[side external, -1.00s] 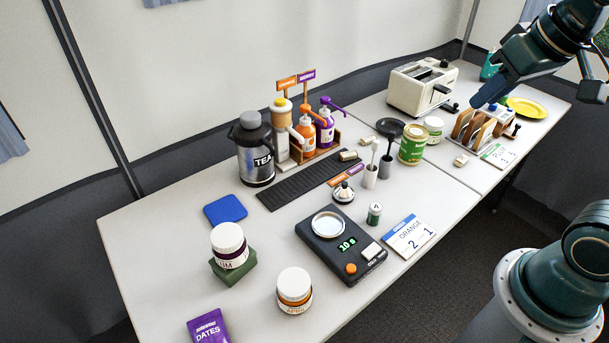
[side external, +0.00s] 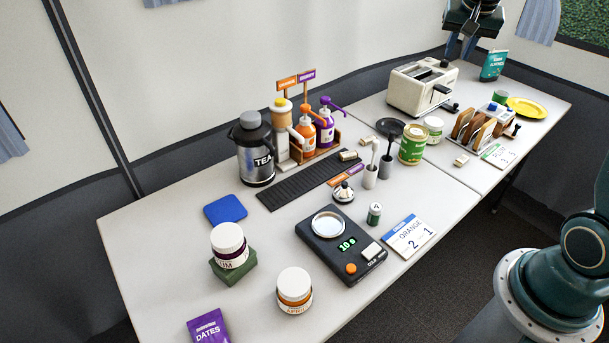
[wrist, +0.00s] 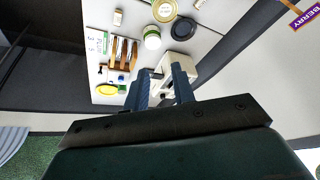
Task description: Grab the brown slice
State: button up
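A toast rack (side external: 497,126) at the right of the table holds tan to brown slices (side external: 483,131) standing upright side by side. The slices (wrist: 123,52) also show in the wrist view, but their shades are hard to tell apart there. My gripper (side external: 460,46) is raised behind and above the white toaster, to the left of and well above the rack. In the wrist view, its two blue-grey fingers (wrist: 161,84) are apart with nothing held between them. The fingers hide part of the toaster.
The white toaster (side external: 422,88) stands left of the rack. A green-labelled tin (side external: 412,145), a white jar (side external: 433,130) and a small cream block (side external: 461,160) stand near the rack.

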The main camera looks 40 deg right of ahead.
jog(key=w+d+f+m+g, duration=0.1)
jog(key=d+f+m, duration=0.1)
jog(key=d+f, duration=0.3)
jog(key=w+d+f+m, duration=0.1)
jog(key=d+f+m, duration=0.1)
jog(key=d, duration=0.5)
jog(key=m+g+h, duration=0.1)
jog(key=m+g, duration=0.1)
jog(key=m, duration=0.1)
send_near(478, 116)
jog(key=v, duration=0.3)
jog(key=shift+x, duration=4.25)
jog(key=shift+f, duration=0.1)
jog(key=shift+x, duration=2.45)
jog(key=shift+s+f, duration=0.1)
jog(key=shift+f, duration=0.15)
jog(key=c, duration=0.5)
